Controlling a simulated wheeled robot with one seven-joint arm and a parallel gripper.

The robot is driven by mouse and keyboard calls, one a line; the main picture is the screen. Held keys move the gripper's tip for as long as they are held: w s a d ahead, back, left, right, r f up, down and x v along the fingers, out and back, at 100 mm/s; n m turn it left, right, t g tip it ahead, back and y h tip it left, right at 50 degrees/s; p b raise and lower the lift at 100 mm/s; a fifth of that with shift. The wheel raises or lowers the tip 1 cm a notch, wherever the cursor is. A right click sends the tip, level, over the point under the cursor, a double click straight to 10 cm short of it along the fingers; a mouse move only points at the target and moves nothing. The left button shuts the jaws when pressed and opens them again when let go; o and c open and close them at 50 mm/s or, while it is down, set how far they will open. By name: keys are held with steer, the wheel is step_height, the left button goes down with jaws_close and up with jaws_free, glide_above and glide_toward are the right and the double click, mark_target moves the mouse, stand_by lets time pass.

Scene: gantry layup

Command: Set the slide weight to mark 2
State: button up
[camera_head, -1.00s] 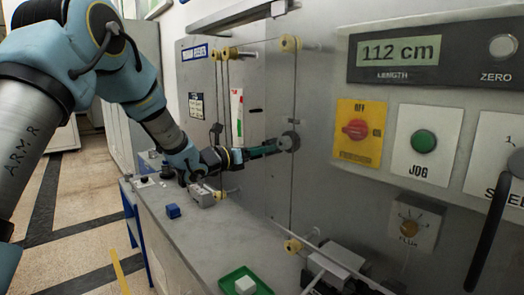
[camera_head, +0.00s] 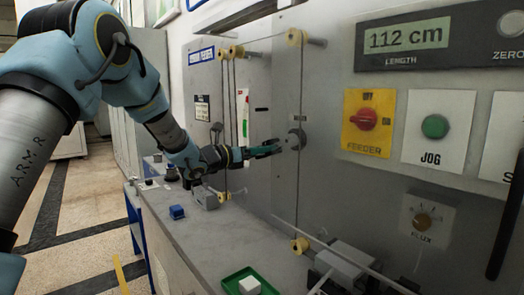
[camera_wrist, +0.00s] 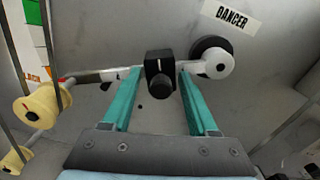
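The slide weight (camera_wrist: 160,76), a black block with a white index line, sits on a pale slim beam (camera_wrist: 95,77) in the wrist view. The beam runs to a round white end in front of a dark disc (camera_wrist: 212,58) at right. A small mark, perhaps a 1, shows left of the weight; other marks are hidden or too small to read. My gripper (camera_wrist: 159,73) has its two teal fingers apart, tips on either side of the weight, with thin gaps visible. In the head view my gripper (camera_head: 270,149) reaches the wall panel; the weight cannot be made out there.
Yellow rollers (camera_head: 297,37) with cords stand out from the panel, some left of my gripper (camera_wrist: 35,105). Feeder and jog controls (camera_head: 435,126) are at right.

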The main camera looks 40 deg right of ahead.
steer(key=a+b, duration=0.5)
steer(key=a, duration=0.5)
steer(key=shift+w+a, duration=0.3)
steer(key=shift+a, duration=0.1)
